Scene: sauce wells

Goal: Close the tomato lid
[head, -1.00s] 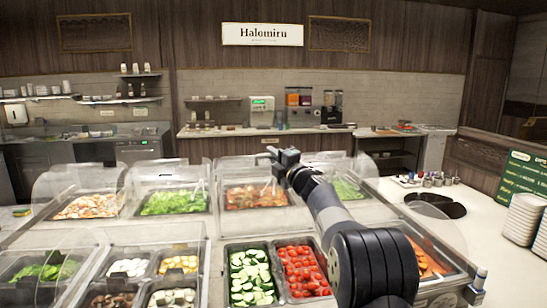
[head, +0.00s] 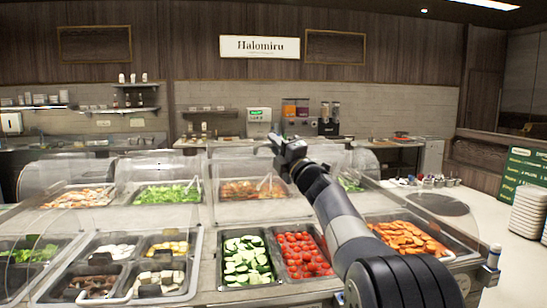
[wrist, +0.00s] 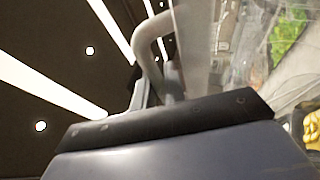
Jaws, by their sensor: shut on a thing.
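Red tomatoes (head: 301,253) lie in an uncovered well beside the cucumber slices (head: 247,257), at the front middle of the counter in the head view. My gripper (head: 287,148) is above and behind this well, at the upper edge of a clear lid that is hard to make out there and appears raised. In the wrist view a grey looped handle (wrist: 148,62) stands just past my gripper, next to a clear pane (wrist: 192,45). My gripper is shut on the handle; the fingertips are mostly hidden.
Carrots (head: 407,238) fill a well right of the tomatoes. Wells of mushrooms (head: 98,285) and other food are at the left, and covered salad wells (head: 167,194) stand behind. White plates (head: 529,210) are stacked at the far right.

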